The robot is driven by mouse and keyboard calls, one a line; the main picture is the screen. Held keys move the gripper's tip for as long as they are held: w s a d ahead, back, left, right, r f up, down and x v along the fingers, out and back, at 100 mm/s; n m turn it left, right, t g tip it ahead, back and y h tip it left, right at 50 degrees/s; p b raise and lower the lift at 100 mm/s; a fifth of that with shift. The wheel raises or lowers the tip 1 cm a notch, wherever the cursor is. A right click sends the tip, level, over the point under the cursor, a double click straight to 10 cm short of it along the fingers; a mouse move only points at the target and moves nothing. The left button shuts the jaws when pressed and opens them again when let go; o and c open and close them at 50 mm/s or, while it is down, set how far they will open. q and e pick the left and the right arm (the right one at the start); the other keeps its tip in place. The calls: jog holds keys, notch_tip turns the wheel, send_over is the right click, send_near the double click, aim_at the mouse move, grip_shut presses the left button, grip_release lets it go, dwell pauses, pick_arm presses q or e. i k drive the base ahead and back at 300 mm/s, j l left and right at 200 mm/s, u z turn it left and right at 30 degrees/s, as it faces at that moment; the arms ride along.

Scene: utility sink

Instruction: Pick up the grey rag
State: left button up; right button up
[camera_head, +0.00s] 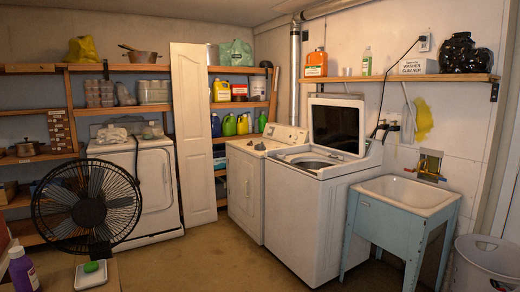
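A pale grey, crumpled cloth (111,134) that looks like the grey rag lies on top of the white machine (155,185) at the left, behind the black fan. A smaller, darker grey lump (152,131) sits just to its right on the same top; I cannot tell whether it is cloth. Neither of my grippers is in view.
A large black fan (88,205) stands in front of the left machine. A bench corner (60,279) holds a purple bottle (22,270) and a soap dish (91,275). An open-lid washer (305,210), a blue-legged sink (410,192) and a bin (485,262) stand right. The middle floor is clear.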

aim_at(259, 147)
jog(key=i+l, duration=1.1)
jog(key=i+j+u, duration=0.15)
jog(key=i+u, duration=0.2)
jog(key=i, duration=0.15)
jog(key=i+u, duration=0.3)
jog(key=i, duration=0.25)
jog(key=i+l+u, duration=0.15)
jog(key=i+u, duration=0.2)
jog(key=i, duration=0.15)
jog(key=i+z, duration=0.15)
jog(key=i, duration=0.7)
jog(key=i+z, duration=0.2)
jog(key=i, duration=0.6)
jog(key=j, duration=0.05)
